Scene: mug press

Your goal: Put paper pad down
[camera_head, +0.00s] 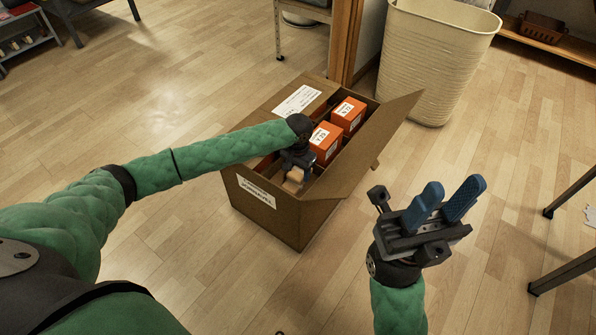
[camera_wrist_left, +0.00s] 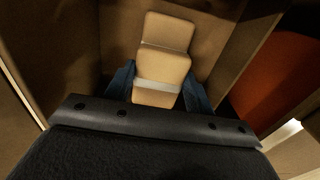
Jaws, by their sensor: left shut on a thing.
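The tan paper pad (camera_wrist_left: 165,63) is a folded piece with a pale band across it. In the left wrist view it sits between the blue fingers of my left gripper (camera_wrist_left: 158,88), which is shut on it. In the head view the left gripper (camera_head: 294,172) reaches down into an open cardboard box (camera_head: 270,208), and a bit of the pad (camera_head: 293,182) shows below it. The pad is inside the box walls; I cannot tell whether it touches the bottom. My right gripper (camera_head: 448,200) is open and empty, to the right of the box.
Orange boxes (camera_head: 349,114) with white labels stand in the carton beside the left gripper. A raised flap (camera_head: 378,142) leans out on the carton's right side. A cream bin (camera_head: 430,60) stands behind. Dark table legs are at the right edge. The wooden floor in front is clear.

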